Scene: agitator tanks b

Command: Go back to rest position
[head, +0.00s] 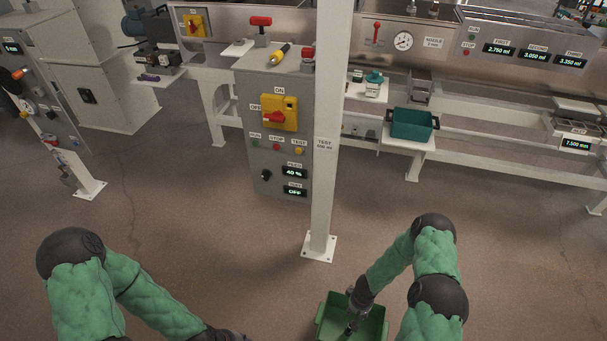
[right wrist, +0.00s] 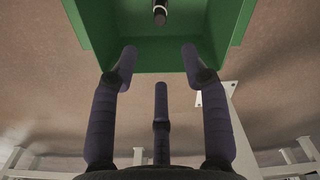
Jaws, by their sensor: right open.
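My right gripper (head: 352,327) is over the green bin (head: 323,324) at the bottom of the head view. In the right wrist view its fingers (right wrist: 159,62) are spread, with nothing between them. The green bin (right wrist: 95,25) fills the top of that view, and a dark cylindrical thing with a pale ring (right wrist: 160,12) shows inside it. My left arm reaches in at the lower left of the head view. Its dark end runs off the bottom edge, and no left fingers show.
A white post (head: 323,150) stands ahead, beside a grey control box (head: 275,150) with a yellow switch (head: 279,113). A yellow-black tool (head: 279,55) lies on the box. A teal bin (head: 412,124) sits on a low shelf at right.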

